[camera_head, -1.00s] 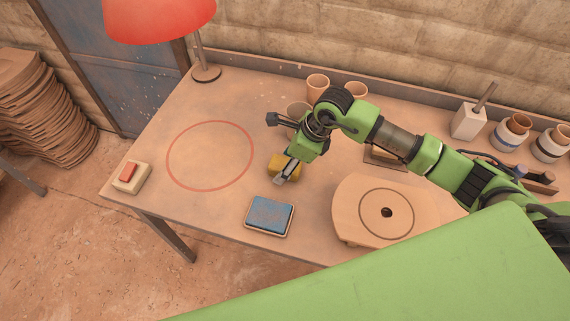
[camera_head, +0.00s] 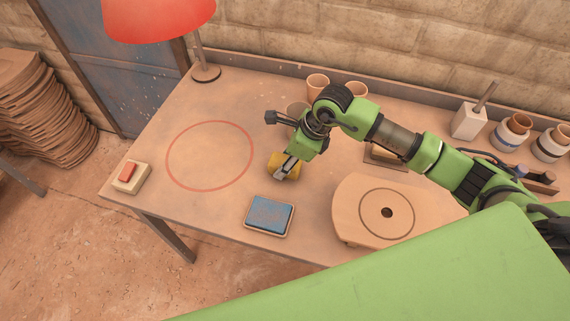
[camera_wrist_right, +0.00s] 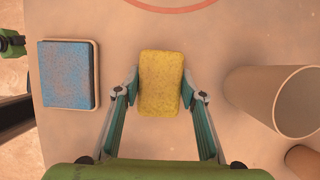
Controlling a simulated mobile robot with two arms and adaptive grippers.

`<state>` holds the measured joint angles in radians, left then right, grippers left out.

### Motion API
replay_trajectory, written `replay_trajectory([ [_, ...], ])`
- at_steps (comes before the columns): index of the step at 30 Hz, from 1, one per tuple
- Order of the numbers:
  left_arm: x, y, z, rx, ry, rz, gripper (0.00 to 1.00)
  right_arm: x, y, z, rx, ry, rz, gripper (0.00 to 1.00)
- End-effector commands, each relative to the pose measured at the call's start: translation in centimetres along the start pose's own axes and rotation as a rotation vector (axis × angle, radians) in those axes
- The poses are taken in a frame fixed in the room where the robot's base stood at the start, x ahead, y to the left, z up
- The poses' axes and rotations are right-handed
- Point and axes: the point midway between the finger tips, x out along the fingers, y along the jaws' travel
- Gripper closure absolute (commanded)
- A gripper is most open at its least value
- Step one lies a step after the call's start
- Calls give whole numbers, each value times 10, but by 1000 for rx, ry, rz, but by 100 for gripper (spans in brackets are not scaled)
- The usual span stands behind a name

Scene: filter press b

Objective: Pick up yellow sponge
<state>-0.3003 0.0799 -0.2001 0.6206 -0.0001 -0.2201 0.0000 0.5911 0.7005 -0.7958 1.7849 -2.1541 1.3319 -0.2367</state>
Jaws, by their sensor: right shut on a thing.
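The yellow sponge (camera_head: 274,163) is on the table, partly hidden by my right gripper (camera_head: 286,172) in the head view. In the right wrist view the sponge (camera_wrist_right: 161,83) sits between the two fingertips of my right gripper (camera_wrist_right: 160,90). The fingers touch its left and right sides, so the gripper is shut on it. I cannot tell whether the sponge is clear of the table.
A blue pad in a tray (camera_head: 269,215) lies just in front of the sponge. Cups (camera_head: 317,84) stand behind. A red circle (camera_head: 170,155) marks clear table at left. A red lamp (camera_head: 160,18) stands at the back.

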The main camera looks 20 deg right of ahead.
Motion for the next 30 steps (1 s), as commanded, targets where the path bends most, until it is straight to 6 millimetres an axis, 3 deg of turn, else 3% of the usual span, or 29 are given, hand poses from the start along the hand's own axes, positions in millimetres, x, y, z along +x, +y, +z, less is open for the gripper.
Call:
replay_trajectory([
  [4,11,0,1,0,0,0,60,-20,-1,9,-4,-4,-6,79],
  [12,20,0,2,0,0,0,60,-80,49,18,-9,-4,-6,79],
  [21,33,0,3,0,0,0,60,-111,111,12,-6,-3,-3,79],
  [30,35,1,3,0,0,0,60,-124,134,10,-1,-1,-2,79],
])
